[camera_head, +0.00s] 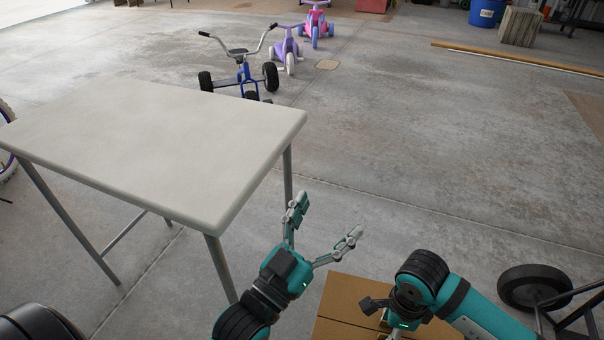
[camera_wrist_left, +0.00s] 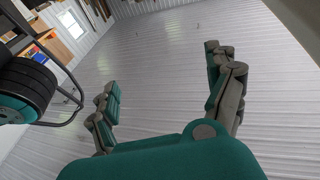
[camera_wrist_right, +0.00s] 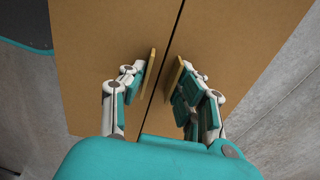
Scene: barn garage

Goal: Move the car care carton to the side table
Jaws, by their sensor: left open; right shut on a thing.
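The brown cardboard carton (camera_head: 347,300) is at the bottom of the head view, partly hidden by my right arm. In the right wrist view the carton's top (camera_wrist_right: 90,60) shows a dark seam and two raised tan strips. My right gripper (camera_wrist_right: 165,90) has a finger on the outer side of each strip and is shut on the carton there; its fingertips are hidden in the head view. My left gripper (camera_head: 328,222) is open and empty, beside the side table's near right corner. The side table (camera_head: 150,130) has a bare pale top and grey metal legs.
A blue tricycle (camera_head: 243,72) stands behind the table, with purple and pink ones farther back. A black wheel on a dark frame (camera_head: 535,287) is at the lower right. Open concrete floor (camera_head: 430,150) lies right of the table.

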